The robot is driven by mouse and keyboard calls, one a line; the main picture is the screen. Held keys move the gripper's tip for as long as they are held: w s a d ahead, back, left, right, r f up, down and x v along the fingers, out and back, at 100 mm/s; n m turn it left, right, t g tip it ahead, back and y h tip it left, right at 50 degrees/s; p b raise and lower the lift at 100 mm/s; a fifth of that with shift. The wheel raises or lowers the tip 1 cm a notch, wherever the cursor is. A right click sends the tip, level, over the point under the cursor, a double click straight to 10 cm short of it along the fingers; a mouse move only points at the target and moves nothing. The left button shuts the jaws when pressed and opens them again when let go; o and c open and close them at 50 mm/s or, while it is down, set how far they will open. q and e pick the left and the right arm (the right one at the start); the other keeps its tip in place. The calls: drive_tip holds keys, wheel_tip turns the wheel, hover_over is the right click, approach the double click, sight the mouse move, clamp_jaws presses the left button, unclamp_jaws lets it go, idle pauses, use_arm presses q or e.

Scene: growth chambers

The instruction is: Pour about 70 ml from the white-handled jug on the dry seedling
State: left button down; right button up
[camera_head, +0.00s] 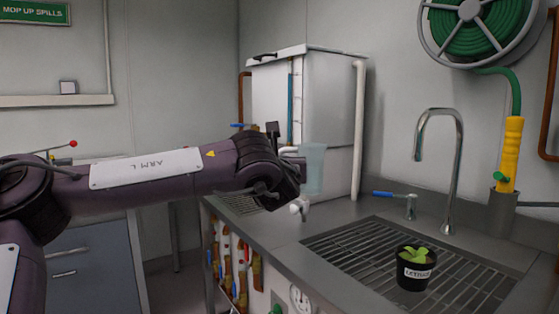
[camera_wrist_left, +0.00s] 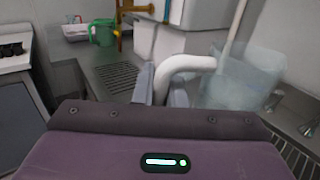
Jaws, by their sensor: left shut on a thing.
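The jug (camera_head: 313,168) is pale blue and see-through. It hangs roughly upright over the counter, left of the sink, at the end of my left arm. My left gripper (camera_wrist_left: 163,90) is shut on its white handle (camera_wrist_left: 190,63), and the jug body (camera_wrist_left: 243,78) shows on the right in the left wrist view. How much water it holds cannot be told. The seedling (camera_head: 416,256) has small green leaves and stands in a black pot (camera_head: 415,274) with a white label, on the sink grate, right of and nearer than the jug. My right gripper is out of view.
A grey tank (camera_head: 330,95) with a white pipe (camera_head: 359,130) stands behind the jug. A curved steel tap (camera_head: 455,170) and a blue-handled valve (camera_head: 408,205) rise behind the sink grate (camera_head: 365,250). A green watering can (camera_wrist_left: 102,33) stands at the far left.

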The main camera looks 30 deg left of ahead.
use_arm(q)
drive_tip(key=s+d+f+m+g+h, duration=0.1)
drive_tip(key=s+d+f+m+h, duration=0.4)
drive_tip(key=f, duration=0.5)
drive_tip(key=s+d+f+m+g+h, duration=0.2)
drive_tip(key=s+d+f+m+h, duration=0.4)
drive_tip(key=s+d+f+h, duration=0.2)
drive_tip(key=s+d+f+m+g+h, duration=0.1)
drive_tip(key=s+d+f+m+h, duration=0.5)
drive_tip(key=f+h, duration=0.5)
drive_tip(key=shift+s+d+f+g, duration=0.3)
drive_tip(key=shift+s+d+f, duration=0.25)
drive_tip(key=shift+d, duration=0.25)
